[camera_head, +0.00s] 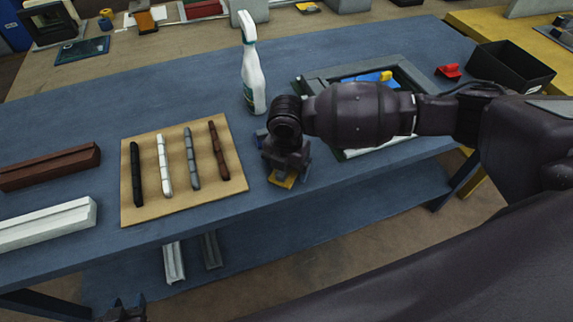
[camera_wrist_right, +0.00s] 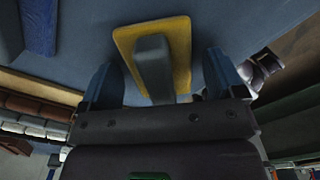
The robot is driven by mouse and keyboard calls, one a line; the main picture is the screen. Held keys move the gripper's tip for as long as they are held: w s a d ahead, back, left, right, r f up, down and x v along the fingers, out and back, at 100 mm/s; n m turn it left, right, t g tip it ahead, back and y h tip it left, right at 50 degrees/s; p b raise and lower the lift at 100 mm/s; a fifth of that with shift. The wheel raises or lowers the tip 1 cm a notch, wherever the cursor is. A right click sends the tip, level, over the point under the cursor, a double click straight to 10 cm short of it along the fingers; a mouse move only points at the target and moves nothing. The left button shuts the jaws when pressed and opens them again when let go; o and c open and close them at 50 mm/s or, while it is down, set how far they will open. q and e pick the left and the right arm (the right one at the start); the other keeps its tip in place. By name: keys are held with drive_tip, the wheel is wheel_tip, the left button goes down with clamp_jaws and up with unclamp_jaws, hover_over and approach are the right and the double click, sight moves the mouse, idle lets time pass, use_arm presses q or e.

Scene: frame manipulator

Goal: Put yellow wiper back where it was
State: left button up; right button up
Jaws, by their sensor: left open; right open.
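The yellow wiper (camera_head: 283,181) lies on the blue table near its front edge, mostly hidden under my right gripper (camera_head: 286,160) in the head view. In the right wrist view the wiper shows as a yellow plate (camera_wrist_right: 181,35) with a grey handle (camera_wrist_right: 152,62). My right gripper (camera_wrist_right: 157,85) is open, with one blue-grey finger on each side of the handle and visible gaps between. My left gripper (camera_head: 124,310) shows only as a dark tip at the bottom left edge and is open, away from the wiper.
A spray bottle (camera_head: 252,75) stands behind the right gripper. A tan board (camera_head: 180,204) with several bars lies to the left. A grey frame (camera_head: 318,79) with blue and yellow pieces is partly hidden by my right arm. A black bin (camera_head: 510,71) and red item (camera_head: 449,71) are at right.

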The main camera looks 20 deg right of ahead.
wheel_tip(320, 180, up, 12)
drive_tip(key=p, duration=0.1)
drive_tip(key=shift+r, duration=0.2)
idle(0.3)
drive_tip(key=shift+f, duration=0.1)
idle(0.4)
